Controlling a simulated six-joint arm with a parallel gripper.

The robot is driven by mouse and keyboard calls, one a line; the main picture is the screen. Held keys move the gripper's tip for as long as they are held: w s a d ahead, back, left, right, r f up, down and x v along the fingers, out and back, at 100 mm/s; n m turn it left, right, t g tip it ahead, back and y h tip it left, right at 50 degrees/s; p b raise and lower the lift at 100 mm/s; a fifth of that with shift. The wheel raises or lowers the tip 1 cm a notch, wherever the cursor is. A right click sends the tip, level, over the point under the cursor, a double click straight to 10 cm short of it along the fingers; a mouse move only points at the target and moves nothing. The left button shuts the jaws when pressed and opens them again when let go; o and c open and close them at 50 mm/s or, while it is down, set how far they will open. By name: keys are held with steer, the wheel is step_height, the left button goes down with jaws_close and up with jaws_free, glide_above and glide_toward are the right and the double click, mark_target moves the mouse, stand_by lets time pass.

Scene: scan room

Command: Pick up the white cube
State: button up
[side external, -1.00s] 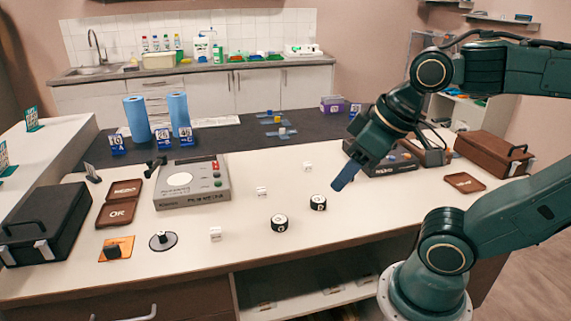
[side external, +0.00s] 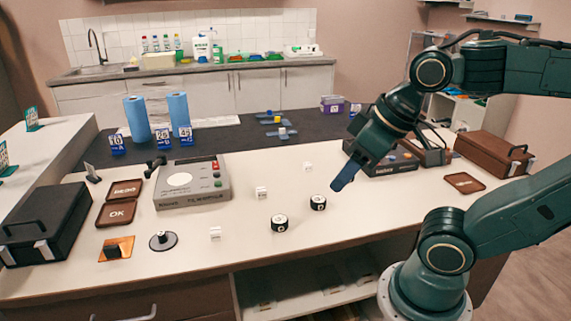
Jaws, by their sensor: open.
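Faint marks show on the others but are too small to read. My gripper (side external: 343,178) is above the table, right of all three cubes and touching none. Its blue fingers overlap from this side, so the gap between them is hidden. It is open, and nothing shows in it.
A dark device (side external: 392,160) is behind my gripper.

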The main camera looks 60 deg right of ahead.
steer(key=w+d+r+m+g, duration=0.1)
steer(key=w+d+r, duration=0.2)
steer(key=w, duration=0.3)
steer(key=w+d+r+m, duration=0.1)
steer(key=w+d+r, duration=0.2)
steer(key=w, duration=0.3)
steer(key=w+d+f+m+g+h, duration=0.1)
steer(key=w+d+m+g, duration=0.1)
steer(key=w+d, duration=0.9)
steer(key=m+g+y, duration=0.1)
steer(key=m+g, duration=0.2)
steer(key=m, duration=0.1)
glide_above(309, 165)
step_height(309, 165, down, 20)
steer(key=shift+w+a+f, duration=0.1)
steer(key=shift+f, duration=2.15)
steer(key=shift+w+a+f, duration=0.1)
steer(key=shift+f, duration=2.1)
steer(key=shift+f, duration=0.1)
steer(key=shift+s+d+f, duration=0.1)
steer(key=shift+s+f, duration=0.05)
steer(key=shift+f, duration=2.35)
steer(key=shift+c, duration=0.2)
